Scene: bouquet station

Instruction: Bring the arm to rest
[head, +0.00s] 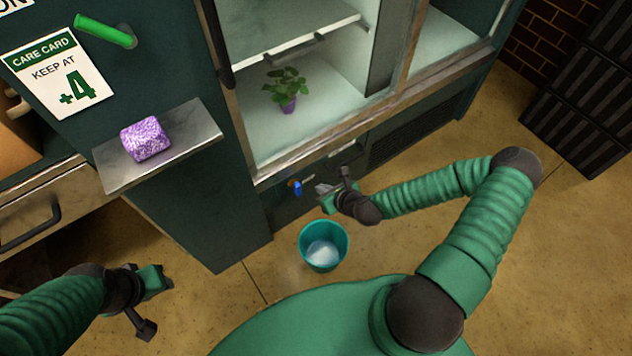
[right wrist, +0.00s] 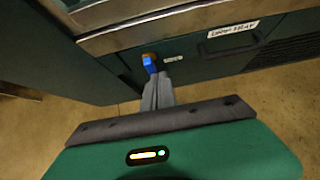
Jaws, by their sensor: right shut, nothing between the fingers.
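My right gripper (head: 325,195) reaches out in front of the green cabinet's lower face. It is shut with nothing between its fingers. In the right wrist view, its grey fingers (right wrist: 157,92) are together, with their tips just below a small blue lever with an orange-brown base (right wrist: 150,63) on the cabinet front. I cannot tell whether they touch it. The lever also shows in the head view (head: 297,187). My left gripper (head: 160,281) hangs low at the left over the floor; its fingers are not clear.
A teal bucket (head: 311,263) with pale contents stands on the floor below the lever. A potted plant (head: 287,88) stands inside the cabinet. A purple block (head: 145,138) sits on a metal ledge (head: 190,135). Black crates (head: 585,95) stand at the right; floor between is clear.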

